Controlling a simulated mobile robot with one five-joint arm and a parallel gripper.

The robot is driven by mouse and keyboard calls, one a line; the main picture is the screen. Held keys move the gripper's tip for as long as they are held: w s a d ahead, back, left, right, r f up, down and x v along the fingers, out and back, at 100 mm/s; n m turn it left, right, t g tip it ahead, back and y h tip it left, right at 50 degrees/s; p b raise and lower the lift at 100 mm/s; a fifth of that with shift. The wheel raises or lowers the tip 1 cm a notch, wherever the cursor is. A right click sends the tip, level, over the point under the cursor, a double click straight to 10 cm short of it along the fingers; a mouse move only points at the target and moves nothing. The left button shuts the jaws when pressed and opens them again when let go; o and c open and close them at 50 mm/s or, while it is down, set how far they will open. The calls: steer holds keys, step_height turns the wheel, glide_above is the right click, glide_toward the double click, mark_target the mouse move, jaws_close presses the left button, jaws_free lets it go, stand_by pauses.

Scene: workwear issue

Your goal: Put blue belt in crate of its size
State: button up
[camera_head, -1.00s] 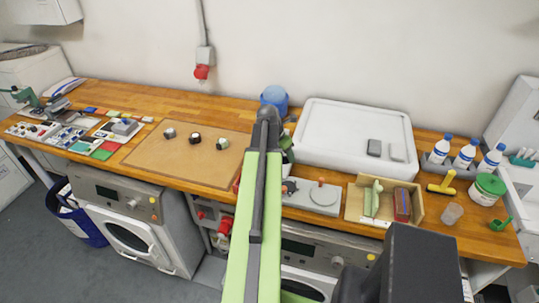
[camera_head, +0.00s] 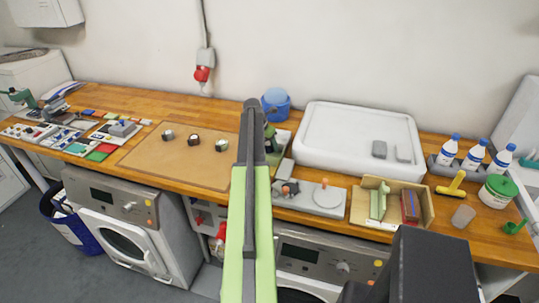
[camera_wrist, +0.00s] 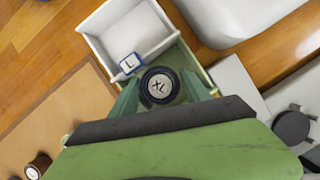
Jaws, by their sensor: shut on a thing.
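My gripper (camera_wrist: 162,98) is shut on a rolled dark belt (camera_wrist: 160,84) with a light disc marked XL; its blue colour is hard to make out. In the wrist view the belt is in front of a white-lined, divided crate (camera_wrist: 97,42), whose blue-edged tag (camera_wrist: 130,63) reads L. The gripper and belt cover the crate's nearer part, so any other tag there is hidden. I cannot tell the belt's height above the crate. In the head view my arm partly hides the crate (camera_head: 283,142).
Several rolled belts, one here (camera_head: 193,139), sit on the brown mat (camera_head: 160,158) left of my arm. A blue bucket (camera_head: 275,102) stands behind the crate. A large white tub (camera_head: 350,125) and a grey device (camera_head: 310,198) are to the right.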

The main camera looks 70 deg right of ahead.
mark_target(269, 151)
step_height(269, 151, down, 4)
steer(key=b, duration=0.4)
steer(key=shift+f, duration=0.15)
steer(key=shift+r, duration=0.25)
steer(key=shift+f, duration=0.1)
steer(key=o, duration=1.7)
steer(key=shift+c, duration=0.2)
steer(key=p+v, duration=1.1)
steer(key=v, duration=0.1)
steer(key=shift+r, duration=0.25)
steer(key=shift+f, duration=0.15)
